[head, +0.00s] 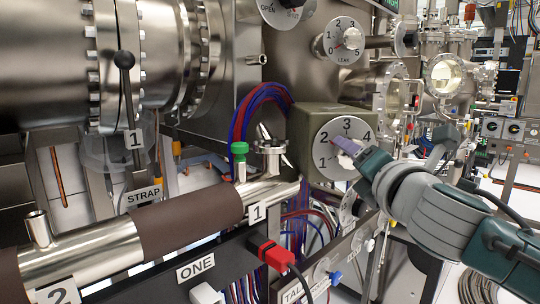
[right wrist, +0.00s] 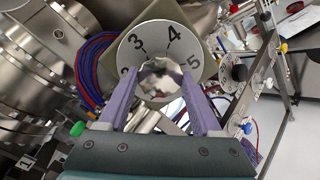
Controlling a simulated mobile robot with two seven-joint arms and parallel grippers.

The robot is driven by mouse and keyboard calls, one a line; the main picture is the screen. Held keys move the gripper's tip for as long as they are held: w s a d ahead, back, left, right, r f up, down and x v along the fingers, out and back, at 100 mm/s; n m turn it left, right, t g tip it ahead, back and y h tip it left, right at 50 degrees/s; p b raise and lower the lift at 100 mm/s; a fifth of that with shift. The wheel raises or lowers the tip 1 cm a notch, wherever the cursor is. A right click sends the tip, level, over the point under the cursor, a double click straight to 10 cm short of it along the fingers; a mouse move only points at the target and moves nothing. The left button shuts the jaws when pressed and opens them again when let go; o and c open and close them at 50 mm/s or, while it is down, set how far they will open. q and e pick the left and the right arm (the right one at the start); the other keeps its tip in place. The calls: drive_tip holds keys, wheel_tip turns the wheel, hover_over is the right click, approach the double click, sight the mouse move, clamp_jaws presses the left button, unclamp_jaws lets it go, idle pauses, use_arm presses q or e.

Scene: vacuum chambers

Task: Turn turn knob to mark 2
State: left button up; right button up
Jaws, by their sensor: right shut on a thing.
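The turn knob (right wrist: 161,76) is a pale, faceted knob at the centre of a round white dial (head: 347,130) with marks 1, 2, 3, 4 and more. The dial is on the front of an olive-grey box (head: 309,124) in the head view. My right gripper (right wrist: 160,82) has its purple fingers on both sides of the knob and is shut on it. In the head view, the fingers and wrist hide much of the knob and the dial's lower right. A small red tip appears beside the 2. My left gripper is not in view.
A smaller LEAK dial (head: 345,40) is above the box. A pipe with a green-capped valve (head: 239,151) and a red connector (head: 270,254) are to the lower left. Red and blue cables (right wrist: 95,66) run beside the box. A metal frame stands at the right in the wrist view.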

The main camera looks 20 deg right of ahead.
idle(0.3)
drive_tip(key=o, duration=1.4)
drive_tip(key=v, duration=1)
